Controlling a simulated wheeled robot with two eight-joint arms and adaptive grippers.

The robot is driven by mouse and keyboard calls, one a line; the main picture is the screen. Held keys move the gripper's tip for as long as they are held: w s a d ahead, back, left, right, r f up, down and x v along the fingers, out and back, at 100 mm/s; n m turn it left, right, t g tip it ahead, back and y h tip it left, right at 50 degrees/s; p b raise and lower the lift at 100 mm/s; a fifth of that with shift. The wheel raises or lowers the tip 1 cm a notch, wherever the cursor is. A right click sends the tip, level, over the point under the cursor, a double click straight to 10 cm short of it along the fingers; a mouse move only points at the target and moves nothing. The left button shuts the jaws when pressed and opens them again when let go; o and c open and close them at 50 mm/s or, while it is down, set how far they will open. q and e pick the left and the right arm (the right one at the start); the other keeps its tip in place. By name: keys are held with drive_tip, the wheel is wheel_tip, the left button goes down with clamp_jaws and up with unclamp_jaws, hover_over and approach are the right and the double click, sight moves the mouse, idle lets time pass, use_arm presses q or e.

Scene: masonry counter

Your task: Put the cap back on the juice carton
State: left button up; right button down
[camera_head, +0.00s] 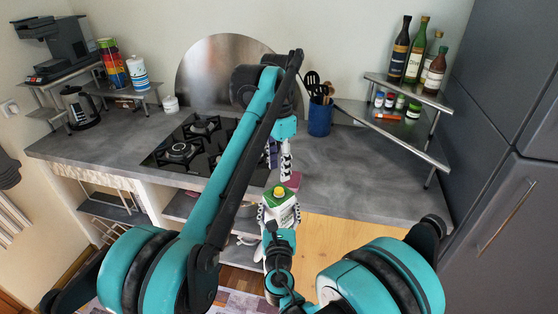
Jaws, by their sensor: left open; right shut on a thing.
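The juice carton (282,207), white with a green top, is upright in front of the counter's front edge. My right gripper (280,215) is shut on it, with a finger at each side. My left gripper (279,163) is open above and behind the carton in the picture, fingers pointing down. I see nothing between its fingers. No separate cap is visible elsewhere.
A pink item (293,179) lies behind the carton, partly hidden. A black hob (190,148) is to the left. A blue utensil pot (320,119) and a corner shelf (402,139) with bottles and jars stand right. The grey counter (370,185) is clear at the front right.

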sight(279, 189)
use_arm(q)
drive_tip(key=n, duration=0.7)
drive_tip(key=shift+r+n, duration=0.25)
drive_tip(key=shift+n, duration=0.05)
drive_tip(key=n, duration=0.7)
drive_tip(key=shift+r, duration=0.2)
drive_tip(key=n, duration=0.7)
drive_tip(key=shift+s+r, duration=0.1)
drive_tip(key=shift+r, duration=0.1)
drive_tip(key=n, duration=0.5)
drive_tip(key=shift+r+n, duration=0.15)
drive_tip(key=shift+n, duration=0.15)
drive_tip(key=shift+f, duration=4)
